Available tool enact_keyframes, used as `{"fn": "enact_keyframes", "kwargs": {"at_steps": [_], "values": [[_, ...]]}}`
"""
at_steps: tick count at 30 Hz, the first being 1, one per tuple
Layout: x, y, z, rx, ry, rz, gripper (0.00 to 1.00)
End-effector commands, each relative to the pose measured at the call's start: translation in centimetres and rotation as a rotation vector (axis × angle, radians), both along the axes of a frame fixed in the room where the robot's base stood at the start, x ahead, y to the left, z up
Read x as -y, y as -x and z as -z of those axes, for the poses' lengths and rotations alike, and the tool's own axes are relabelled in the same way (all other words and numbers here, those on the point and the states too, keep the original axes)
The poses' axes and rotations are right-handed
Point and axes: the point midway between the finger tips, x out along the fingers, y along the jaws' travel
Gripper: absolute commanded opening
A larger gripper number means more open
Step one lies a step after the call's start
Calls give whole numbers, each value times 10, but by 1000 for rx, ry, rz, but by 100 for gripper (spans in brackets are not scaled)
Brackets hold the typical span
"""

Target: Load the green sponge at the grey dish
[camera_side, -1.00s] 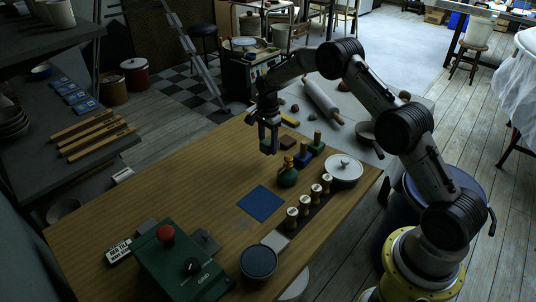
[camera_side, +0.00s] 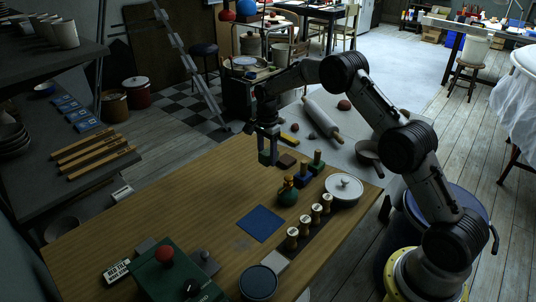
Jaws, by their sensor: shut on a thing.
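My gripper (camera_side: 267,158) hangs over the far part of the wooden table, left of a small brown block. Its fingers are shut on a small dark green piece, which looks like the green sponge (camera_side: 266,156). The fingers cover much of it, and its height above the table is hard to tell. A dark grey round dish (camera_side: 258,282) sits at the table's near edge, far from my gripper. I cannot tell for sure that it is the grey dish.
A blue square mat (camera_side: 260,223) lies mid-table. Right of it stand a green bottle (camera_side: 287,193), a row of wooden-topped pegs (camera_side: 304,226) and a white lidded pot (camera_side: 343,188). A green box with a red knob (camera_side: 164,254) stands near left.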

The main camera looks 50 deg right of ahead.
Motion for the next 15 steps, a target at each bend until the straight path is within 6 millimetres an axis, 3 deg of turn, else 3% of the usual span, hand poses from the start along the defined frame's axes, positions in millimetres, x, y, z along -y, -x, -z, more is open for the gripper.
{"fn": "enact_keyframes", "kwargs": {"at_steps": [5, 8, 15], "values": [[-49, 8, -3, -1, 0, -9, 11], [-90, 20, -5, 0, 0, -11, 11], [-186, 71, -9, -1, 0, -11, 11]]}}
